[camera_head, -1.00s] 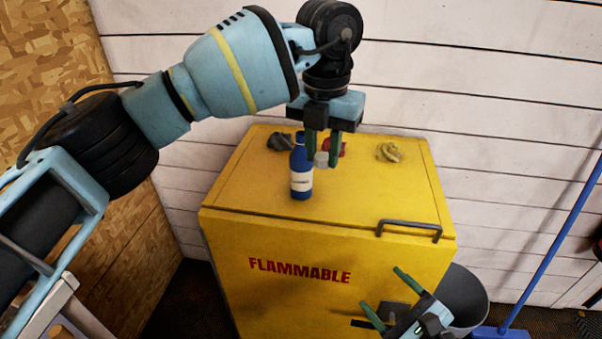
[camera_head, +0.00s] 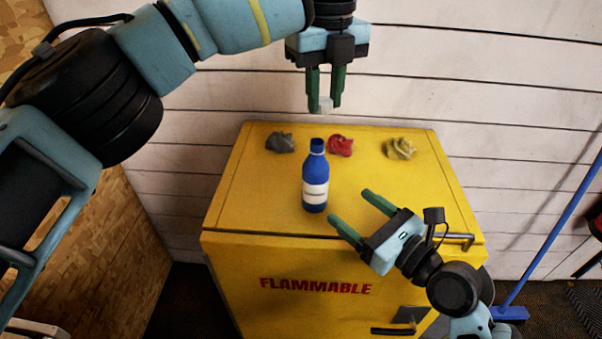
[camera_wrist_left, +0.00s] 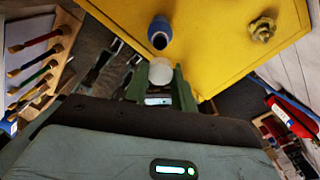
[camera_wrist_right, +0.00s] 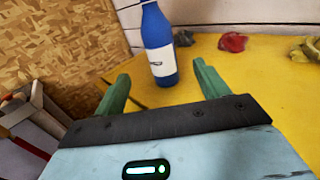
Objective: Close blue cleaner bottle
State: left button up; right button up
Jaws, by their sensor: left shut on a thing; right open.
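The blue cleaner bottle (camera_head: 315,180) with a white label stands upright on the yellow cabinet top. Its open neck shows in the left wrist view (camera_wrist_left: 160,36). My left gripper (camera_head: 325,104) is shut on a small white cap (camera_wrist_left: 160,71), held in the air above and behind the bottle, apart from it. My right gripper (camera_head: 350,212) is open and empty at the front of the cabinet top, its fingers pointing toward the bottle. In the right wrist view the bottle (camera_wrist_right: 158,45) stands beyond and between the open fingers (camera_wrist_right: 160,84), not touching them.
Crumpled grey (camera_head: 280,142), red (camera_head: 340,145) and olive (camera_head: 400,149) rags lie behind the bottle on the yellow cabinet (camera_head: 255,215). A metal handle (camera_head: 460,240) is at its front right edge. A blue pole (camera_head: 550,245) stands at right.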

pick_arm(q)
jog(key=shift+w+a, duration=0.35)
jog(key=shift+a, duration=0.05)
pick_arm(e)
jog(key=shift+w+a, duration=0.4)
jog(key=shift+a, duration=0.05)
pick_arm(q)
jog(key=shift+r, duration=0.1)
pick_arm(e)
jog(key=x, duration=1.2)
jog(key=c, duration=1.5)
pick_arm(q)
send_over(318, 142)
jog(key=shift+f, duration=2.5)
pick_arm(e)
jog(key=shift+o, duration=0.2)
pick_arm(q)
jog(key=shift+f, duration=0.1)
